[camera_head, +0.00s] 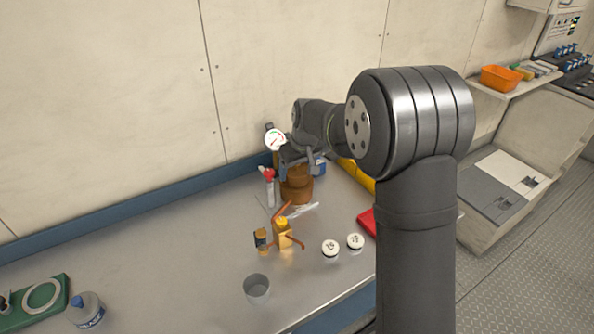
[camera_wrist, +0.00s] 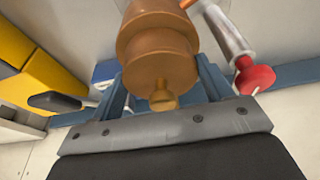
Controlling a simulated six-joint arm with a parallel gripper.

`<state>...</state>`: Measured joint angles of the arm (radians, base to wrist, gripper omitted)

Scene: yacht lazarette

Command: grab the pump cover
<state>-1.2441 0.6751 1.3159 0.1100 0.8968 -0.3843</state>
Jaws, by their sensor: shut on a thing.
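A bronze-brown, stepped round piece, which I take for the pump cover (camera_wrist: 158,48), fills the space between my fingers in the wrist view. It has a small knob at its near end. My gripper (camera_wrist: 162,82) is shut on it, with one blue-grey finger on each side. In the head view my gripper (camera_head: 298,158) is near the back wall, over the brown pump piece (camera_head: 296,188). My arm and gripper partly hide the piece there. I cannot tell whether it still touches the bench.
A red-capped tube (camera_head: 269,186) stands close on the left. A white gauge (camera_head: 275,139) is beside my gripper. A brass fitting (camera_head: 283,235), two white-topped jars (camera_head: 330,248) and a grey cup (camera_head: 257,288) are in front. Yellow (camera_head: 356,175) and red things lie right. The bench's left middle is clear.

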